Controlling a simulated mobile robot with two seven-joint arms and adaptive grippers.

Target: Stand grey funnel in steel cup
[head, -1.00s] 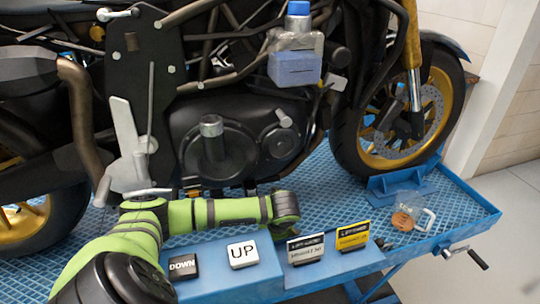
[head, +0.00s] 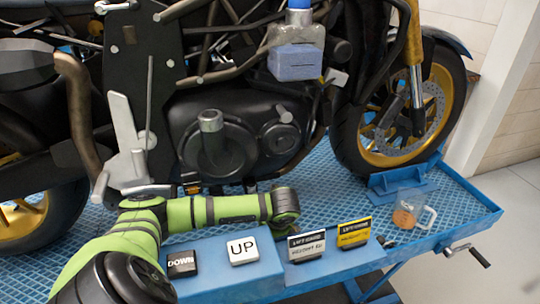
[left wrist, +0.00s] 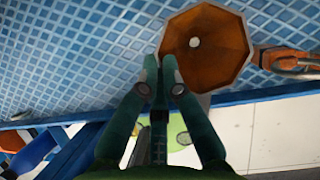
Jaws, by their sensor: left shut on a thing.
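In the left wrist view my left gripper (left wrist: 163,65) has its dark green fingers closed together at the near edge of an orange-brown, eight-sided piece (left wrist: 222,58) with a pale round hole. It looks like the funnel seen from above, though its colour is not grey. In the head view my left arm reaches right over the front of the blue lift, and its gripper is not clearly visible. A clear, handled vessel (head: 420,199) with orange in it stands on the deck at right. I cannot pick out a steel cup with certainty. My right gripper is not in view.
The motorcycle (head: 212,150) fills the back of the blue lift deck (head: 345,205). DOWN (head: 182,263) and UP (head: 242,250) blocks and two signs (head: 306,247) line the front ledge. A crank (head: 470,255) sticks out at right.

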